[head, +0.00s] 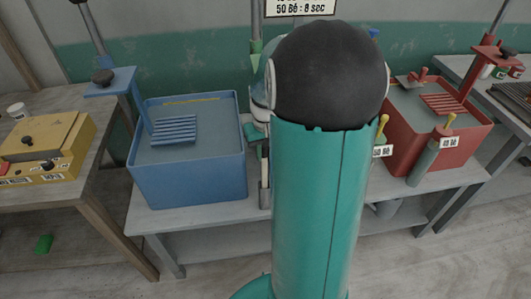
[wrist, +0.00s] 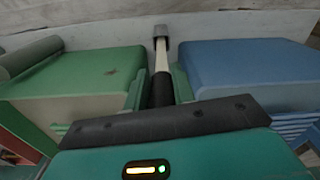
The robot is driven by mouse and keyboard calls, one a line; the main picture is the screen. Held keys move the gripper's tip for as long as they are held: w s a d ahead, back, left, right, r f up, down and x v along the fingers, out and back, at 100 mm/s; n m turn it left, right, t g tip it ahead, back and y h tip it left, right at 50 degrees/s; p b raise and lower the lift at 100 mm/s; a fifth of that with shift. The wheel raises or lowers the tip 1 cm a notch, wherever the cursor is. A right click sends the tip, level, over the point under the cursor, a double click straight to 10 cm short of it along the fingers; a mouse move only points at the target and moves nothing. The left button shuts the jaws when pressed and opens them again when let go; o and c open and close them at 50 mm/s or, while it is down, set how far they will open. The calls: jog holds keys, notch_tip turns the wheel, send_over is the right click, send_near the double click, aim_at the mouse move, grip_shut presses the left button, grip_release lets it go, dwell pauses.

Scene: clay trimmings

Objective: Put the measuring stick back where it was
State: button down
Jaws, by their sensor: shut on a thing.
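The measuring stick (wrist: 162,62) shows in the wrist view with a dark upper part, a pale middle and a grey end. My gripper (wrist: 160,88) is shut on its dark part, with a green finger on either side. In the head view the stick (head: 264,178) hangs roughly upright at the front of the bench, just right of the blue tub (head: 190,180). My arm hides most of the gripper there. In the wrist view the stick lies between a green tub (wrist: 85,78) and the blue tub (wrist: 250,68). I cannot tell whether it touches a holder.
A red tub (head: 465,145) stands on the bench (head: 200,222) at right, with a tagged grey cylinder (head: 424,160) before it. A yellow box (head: 50,145) sits on the left table. A green piece (head: 43,243) lies below it. My arm blocks the middle.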

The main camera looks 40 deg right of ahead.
jog(key=shift+f, duration=0.45)
jog(key=c, duration=1.1)
grip_release()
jog(key=shift+c, duration=0.2)
notch_tip(320, 180, up, 12)
jog(key=shift+r, duration=0.15)
jog(key=s+a+r+n+t, duration=0.1)
jog(key=s+a+t, duration=0.1)
jog(key=a, duration=0.6)
jog(key=s+a+r+n+t, duration=0.1)
jog(key=s+a, duration=0.3)
jog(key=a, duration=0.5)
jog(key=s+a+r+n+t, duration=0.2)
jog(key=s+a+n, duration=0.1)
jog(key=a, duration=0.6)
jog(key=shift+s+a+r+t, duration=0.2)
jog(key=shift+s+a+t, duration=0.05)
jog(key=shift+s+t, duration=0.05)
